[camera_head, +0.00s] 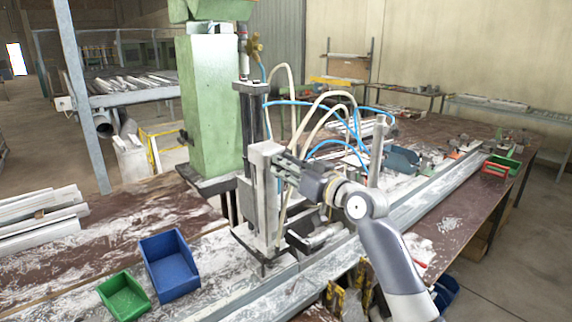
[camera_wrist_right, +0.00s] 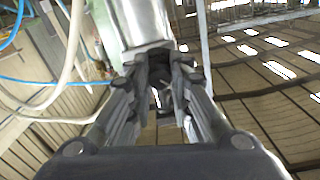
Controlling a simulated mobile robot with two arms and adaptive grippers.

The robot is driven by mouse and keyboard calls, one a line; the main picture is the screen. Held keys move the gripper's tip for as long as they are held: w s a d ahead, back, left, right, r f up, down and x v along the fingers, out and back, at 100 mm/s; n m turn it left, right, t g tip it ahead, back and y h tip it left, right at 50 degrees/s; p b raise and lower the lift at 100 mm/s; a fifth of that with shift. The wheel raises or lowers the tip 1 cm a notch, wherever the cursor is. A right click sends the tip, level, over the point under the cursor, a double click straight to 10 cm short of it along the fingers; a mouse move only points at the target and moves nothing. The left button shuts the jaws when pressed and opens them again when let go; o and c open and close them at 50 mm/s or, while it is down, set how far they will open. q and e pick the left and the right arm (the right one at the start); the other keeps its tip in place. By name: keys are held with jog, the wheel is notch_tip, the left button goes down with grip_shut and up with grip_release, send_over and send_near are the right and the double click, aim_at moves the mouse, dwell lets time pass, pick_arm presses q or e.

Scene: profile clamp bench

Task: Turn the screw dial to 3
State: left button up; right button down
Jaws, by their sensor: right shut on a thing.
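The profile clamp (camera_head: 262,200), a grey metal upright unit, stands on the bench in the middle of the head view. My right gripper (camera_head: 283,168) reaches in from the right and meets the clamp's upper front. In the right wrist view my right gripper (camera_wrist_right: 160,85) is shut on a small dark part, which appears to be the screw dial, at the end of a pale grey metal body (camera_wrist_right: 142,22). The fingers hide most of the dial, and no number on it can be read. My left gripper is not in view.
A blue bin (camera_head: 170,265) and a green bin (camera_head: 124,297) stand at the left front. Blue and cream hoses (camera_head: 345,120) loop behind my right gripper. A green column (camera_head: 212,105) rises behind the clamp. A long metal profile (camera_head: 440,185) runs along the bench to the right.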

jog(key=m+p, duration=0.5)
jog(key=m, duration=1.6)
jog(key=shift+f, duration=0.1)
dwell(0.5)
jog(key=c, duration=1.4)
grip_release()
jog(key=shift+d, duration=0.1)
